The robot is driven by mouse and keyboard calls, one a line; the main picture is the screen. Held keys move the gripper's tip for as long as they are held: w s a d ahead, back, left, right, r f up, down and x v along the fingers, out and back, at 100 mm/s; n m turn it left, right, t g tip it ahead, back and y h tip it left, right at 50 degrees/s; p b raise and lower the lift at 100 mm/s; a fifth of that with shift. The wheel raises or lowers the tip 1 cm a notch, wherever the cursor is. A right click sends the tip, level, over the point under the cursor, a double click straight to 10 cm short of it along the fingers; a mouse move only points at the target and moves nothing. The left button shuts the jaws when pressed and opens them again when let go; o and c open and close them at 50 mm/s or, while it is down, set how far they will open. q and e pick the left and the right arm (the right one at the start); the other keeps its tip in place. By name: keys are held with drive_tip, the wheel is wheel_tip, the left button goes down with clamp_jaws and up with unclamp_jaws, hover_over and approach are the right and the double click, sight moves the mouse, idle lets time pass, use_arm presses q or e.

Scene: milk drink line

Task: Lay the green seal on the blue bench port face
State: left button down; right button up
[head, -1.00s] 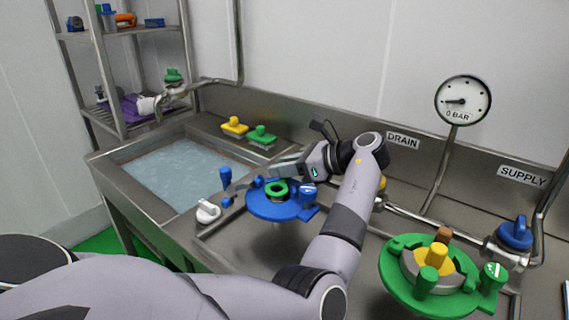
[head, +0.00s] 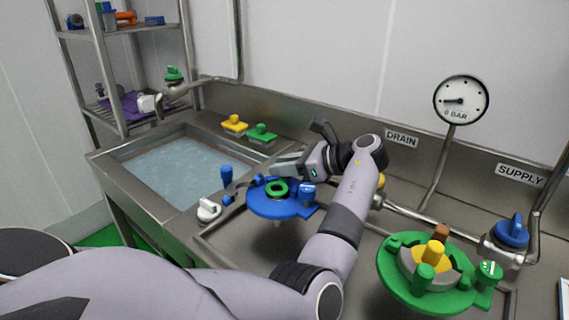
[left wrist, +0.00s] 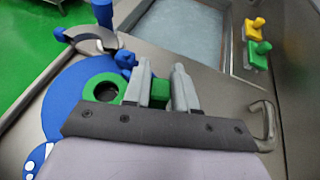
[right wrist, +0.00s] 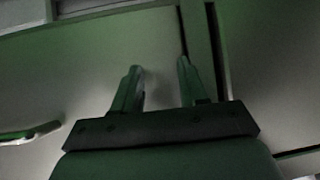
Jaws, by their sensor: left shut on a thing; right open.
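The green seal is a ring with a tab (left wrist: 103,88). In the left wrist view my left gripper (left wrist: 161,82) is shut on the tab, with green between its fingers. The ring lies over the blue bench port face (left wrist: 62,98). In the head view the green ring (head: 277,189) shows over the blue disc (head: 283,210), in front of my left gripper (head: 286,164). I cannot tell whether the ring rests fully on the face. My right gripper (right wrist: 158,72) is open and empty in the right wrist view, and is outside the head view.
A green port (head: 395,285) with yellow and brown pieces stands at the right. A white-handled part (head: 208,210) and a blue-handled one (head: 226,177) are left of the blue disc. Yellow (head: 234,124) and green (head: 262,133) handled pieces lie behind, beside the water basin (head: 165,170).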

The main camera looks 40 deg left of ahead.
use_arm(q)
drive_tip(key=shift+s+d+f, duration=0.15)
drive_tip(key=shift+f, duration=0.7)
drive_tip(key=c, duration=0.9)
unclamp_jaws()
drive_tip(key=shift+o, duration=0.4)
drive_tip(key=shift+f, duration=0.1)
drive_tip(key=r+v, duration=0.1)
drive_tip(key=v, duration=0.6)
drive_tip(key=shift+w+r, duration=0.3)
drive_tip(key=shift+w, duration=0.05)
drive_tip(key=shift+s, duration=0.1)
